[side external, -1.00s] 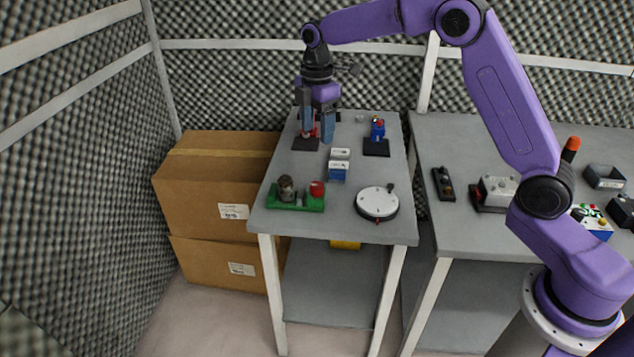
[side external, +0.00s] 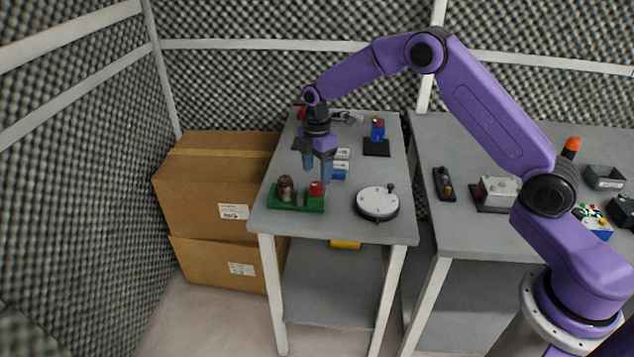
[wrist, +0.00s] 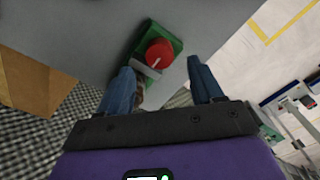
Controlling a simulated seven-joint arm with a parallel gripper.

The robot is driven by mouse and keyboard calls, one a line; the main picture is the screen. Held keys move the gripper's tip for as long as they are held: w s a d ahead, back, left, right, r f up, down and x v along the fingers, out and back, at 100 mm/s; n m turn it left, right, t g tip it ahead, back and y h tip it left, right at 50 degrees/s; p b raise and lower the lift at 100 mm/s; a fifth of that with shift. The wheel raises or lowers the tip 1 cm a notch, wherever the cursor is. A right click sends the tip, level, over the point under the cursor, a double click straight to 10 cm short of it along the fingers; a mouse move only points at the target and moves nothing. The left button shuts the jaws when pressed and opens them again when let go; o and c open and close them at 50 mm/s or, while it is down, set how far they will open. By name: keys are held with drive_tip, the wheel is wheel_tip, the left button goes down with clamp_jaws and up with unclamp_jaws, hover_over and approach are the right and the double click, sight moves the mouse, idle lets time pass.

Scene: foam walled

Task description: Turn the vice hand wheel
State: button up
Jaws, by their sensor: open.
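A green base (side external: 285,207) stands at the front left of the grey table, with a red round knob (side external: 316,189) on its right end and a brownish upright cylinder (side external: 285,187) on its left. In the wrist view the red knob (wrist: 160,54) carries a white line. A white disc (side external: 376,202) with a dark knob on its rim lies to the right. I cannot tell for certain which part is the vice hand wheel. My gripper (side external: 317,172) is open and empty, just behind and above the green base. In the wrist view the fingers (wrist: 162,72) are spread below the red knob.
White-and-blue blocks (side external: 340,165) stand close behind my gripper. A blue device on a black base (side external: 376,148) is at the back right. Cardboard boxes (side external: 216,180) stand left of the table. A second table with several devices is at the right. The table between base and disc is clear.

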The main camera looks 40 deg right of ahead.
sight(317, 185)
drive_tip(key=shift+f, duration=2.35)
drive_tip(key=c, duration=1.1)
